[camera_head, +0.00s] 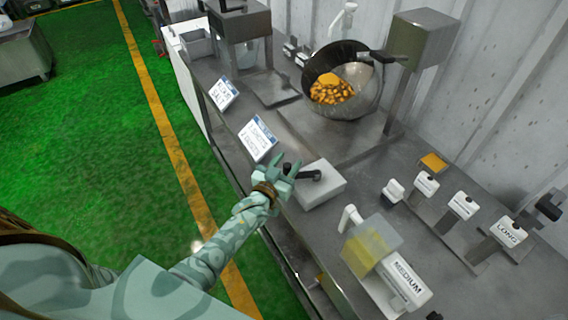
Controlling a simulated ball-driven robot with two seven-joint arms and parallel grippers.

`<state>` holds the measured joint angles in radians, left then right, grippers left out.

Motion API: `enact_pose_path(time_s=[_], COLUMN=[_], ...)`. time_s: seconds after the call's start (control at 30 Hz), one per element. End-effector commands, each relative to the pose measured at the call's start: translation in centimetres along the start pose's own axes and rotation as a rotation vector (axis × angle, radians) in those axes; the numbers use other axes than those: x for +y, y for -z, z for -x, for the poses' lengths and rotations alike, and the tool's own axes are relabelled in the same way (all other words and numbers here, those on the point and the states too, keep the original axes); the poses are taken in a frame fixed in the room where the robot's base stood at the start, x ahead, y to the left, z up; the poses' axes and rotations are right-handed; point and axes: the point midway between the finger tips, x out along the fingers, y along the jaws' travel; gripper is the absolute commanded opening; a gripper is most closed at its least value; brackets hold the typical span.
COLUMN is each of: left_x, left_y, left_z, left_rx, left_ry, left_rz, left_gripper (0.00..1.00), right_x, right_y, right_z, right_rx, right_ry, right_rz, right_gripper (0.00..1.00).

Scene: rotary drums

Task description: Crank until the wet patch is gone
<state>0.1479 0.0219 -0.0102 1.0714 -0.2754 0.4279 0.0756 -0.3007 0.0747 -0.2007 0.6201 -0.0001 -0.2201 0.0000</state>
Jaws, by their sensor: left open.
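A dark round drum (369,98) hangs tilted at the back of the steel counter. Several orange-brown pieces (331,91) lie in its left part, and a paler grey area shows on its right inside. I cannot tell for sure whether that area is wet. A light grey box (322,187) on the counter carries a black crank handle (308,175). My left gripper (285,165) is open at the handle's left end, its fingers on either side of the dark grip. Whether they touch it is unclear. My right gripper is out of view.
Two sign cards (257,139) stand left of the crank box. A yellowish clear container (368,250) and a white MEDIUM block (408,283) are to the front right. Several labelled white blocks, one reading LONG (508,231), line the right side.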

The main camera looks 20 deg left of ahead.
Motion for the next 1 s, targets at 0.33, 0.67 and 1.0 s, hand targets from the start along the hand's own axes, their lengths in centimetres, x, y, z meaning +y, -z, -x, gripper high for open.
enact_pose_path(time_s=[0.33,0.67,1.0], left_x=[0.0,-0.1,-0.2], left_y=[0.1,-0.1,-0.1], left_z=[5.6,13.9,16.5], left_rx=[-0.003,-0.003,-0.001], left_ry=[0.000,0.003,0.003], left_rz=[-0.001,0.000,-0.001], left_gripper=[0.45,0.45,0.45], right_x=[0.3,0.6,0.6], right_y=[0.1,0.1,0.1], right_z=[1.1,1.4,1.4], right_rx=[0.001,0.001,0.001], right_ry=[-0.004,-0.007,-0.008], right_rz=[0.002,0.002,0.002], right_gripper=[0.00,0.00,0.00])
